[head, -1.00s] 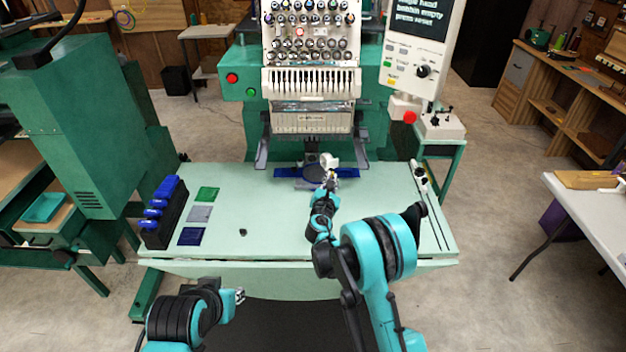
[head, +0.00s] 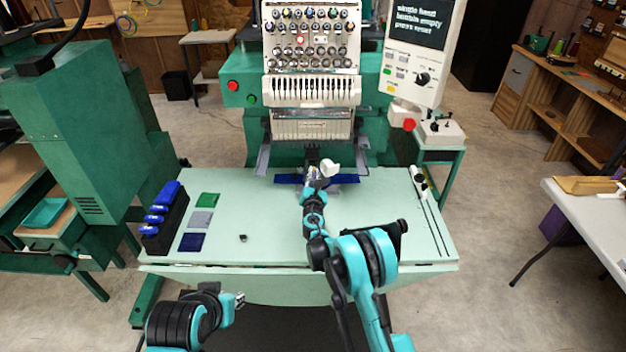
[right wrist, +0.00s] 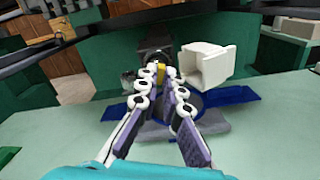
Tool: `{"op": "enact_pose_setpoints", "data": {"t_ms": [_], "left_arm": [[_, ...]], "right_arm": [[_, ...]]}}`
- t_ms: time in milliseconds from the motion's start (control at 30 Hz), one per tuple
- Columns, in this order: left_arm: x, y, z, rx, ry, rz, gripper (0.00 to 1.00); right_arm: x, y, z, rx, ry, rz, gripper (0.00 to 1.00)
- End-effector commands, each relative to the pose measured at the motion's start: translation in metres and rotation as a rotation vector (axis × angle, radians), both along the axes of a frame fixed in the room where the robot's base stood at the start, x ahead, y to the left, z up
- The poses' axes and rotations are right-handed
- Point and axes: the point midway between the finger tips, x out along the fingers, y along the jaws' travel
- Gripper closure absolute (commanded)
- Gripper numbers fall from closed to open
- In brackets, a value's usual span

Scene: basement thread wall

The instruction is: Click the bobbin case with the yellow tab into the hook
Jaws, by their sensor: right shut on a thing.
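My right gripper (head: 320,172) reaches over the table to the front of the embroidery machine, under its needle head. In the right wrist view its fingertips (right wrist: 163,76) are shut on the bobbin case, whose yellow tab (right wrist: 161,68) shows between them. The rest of the case is mostly hidden by the fingers. The dark hook area (right wrist: 154,54) lies straight beyond the tips; I cannot tell whether the case touches it. My left gripper (head: 239,299) is low in front of the table edge, too small to read.
A white hollow block (right wrist: 207,65) stands close to the right of the fingertips. A blue mat (right wrist: 235,96) lies below. On the table (head: 270,215) are a black rack with blue items (head: 160,218), coloured squares and a small dark piece (head: 243,238). The table's middle is mostly clear.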

Motion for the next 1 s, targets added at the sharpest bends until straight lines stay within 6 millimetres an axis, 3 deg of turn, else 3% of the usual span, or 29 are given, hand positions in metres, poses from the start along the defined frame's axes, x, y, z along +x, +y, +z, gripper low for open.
{"op": "enact_pose_setpoints", "data": {"t_ms": [233,1000], "left_arm": [[0.0,0.0,-0.0034,0.0,0.0,0.0,0.74],[0.0,0.0,-0.0092,0.0,0.0,0.0,0.74]], "right_arm": [[0.0086,-0.0001,-0.0005,0.0,0.0,0.0,1.0],[0.0087,0.0001,-0.0007,0.0,0.0,0.0,1.0]]}}
